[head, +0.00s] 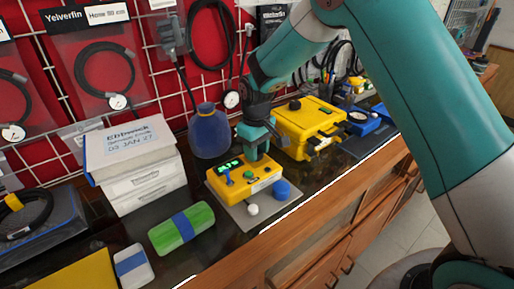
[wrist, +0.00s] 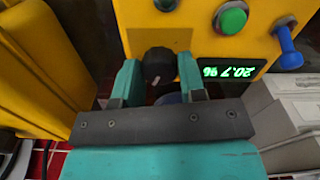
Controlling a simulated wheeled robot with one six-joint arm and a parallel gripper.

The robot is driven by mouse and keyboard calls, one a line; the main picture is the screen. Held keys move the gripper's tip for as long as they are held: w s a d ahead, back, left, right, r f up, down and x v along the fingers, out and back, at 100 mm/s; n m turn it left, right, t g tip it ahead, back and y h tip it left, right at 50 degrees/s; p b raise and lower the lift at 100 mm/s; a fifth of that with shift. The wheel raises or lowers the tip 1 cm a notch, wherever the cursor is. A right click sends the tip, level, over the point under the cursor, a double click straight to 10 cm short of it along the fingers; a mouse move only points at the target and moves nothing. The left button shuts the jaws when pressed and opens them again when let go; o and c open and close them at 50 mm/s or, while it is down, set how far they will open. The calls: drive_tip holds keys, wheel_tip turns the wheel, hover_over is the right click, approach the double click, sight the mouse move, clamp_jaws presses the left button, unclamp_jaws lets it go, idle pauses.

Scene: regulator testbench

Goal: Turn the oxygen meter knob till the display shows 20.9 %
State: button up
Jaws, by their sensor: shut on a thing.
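The oxygen meter is a yellow box (head: 262,186) on a grey mat, with a green-lit display (head: 230,165). In the wrist view, the yellow meter body (wrist: 205,15) fills the top, and its display (wrist: 228,71) is upside down and appears to read 20.7 %. The black knob (wrist: 158,63) with a pale mark sits between the teal fingers of my gripper (wrist: 160,80), which is shut on it. In the head view, my gripper (head: 256,150) reaches down onto the meter's far side and hides the knob.
The meter also carries a green button (wrist: 232,17) and a blue toggle (wrist: 287,45). A larger yellow case (head: 308,125) stands close on the right. White boxes (head: 145,190), a blue flask (head: 209,135) and a green roll (head: 181,228) are left of it.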

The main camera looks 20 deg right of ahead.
drive_tip(key=shift+r+m, duration=0.1)
drive_tip(key=shift+m, duration=1.4)
drive_tip(key=o, duration=0.9)
wheel_tip(320, 180, up, 17)
drive_tip(key=shift+r+b, duration=0.2)
drive_tip(key=shift+b, duration=0.35)
drive_tip(key=s+a+n+y, duration=0.1)
drive_tip(key=s, duration=0.9)
drive_tip(key=s+a+n+y, duration=0.1)
drive_tip(key=s+a+n, duration=0.1)
drive_tip(key=s, duration=0.8)
drive_tip(key=s+a+f+n+y, duration=0.1)
drive_tip(key=s+y, duration=0.1)
drive_tip(key=s, duration=0.9)
drive_tip(key=shift+a, duration=0.2)
